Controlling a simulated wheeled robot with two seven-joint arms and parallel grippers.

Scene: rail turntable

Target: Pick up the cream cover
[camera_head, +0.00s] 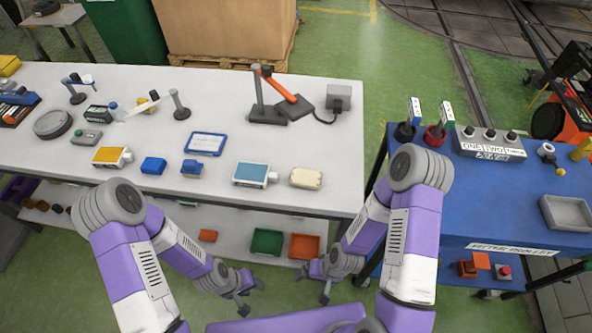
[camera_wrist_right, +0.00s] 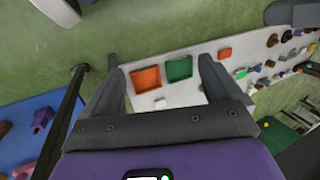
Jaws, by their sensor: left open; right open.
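The cream cover (camera_head: 306,178) is a small pale rounded block. It lies flat on the white table near its front right corner, just right of a box with a teal face (camera_head: 256,174). My right gripper (camera_head: 314,284) is open and empty, lower than the tabletop and in front of the table, apart from the cover. Its open fingers also show in the right wrist view (camera_wrist_right: 160,82), where I cannot make out the cover. My left gripper (camera_head: 250,290) is open and empty, also low in front of the table.
The white table (camera_head: 330,150) holds several parts and an orange-armed stand (camera_head: 280,95) behind the cover. Orange (camera_head: 304,246) and green (camera_head: 267,241) trays sit on the shelf below. A blue table (camera_head: 450,210) stands at the right, across a gap. Tabletop right of the cover is clear.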

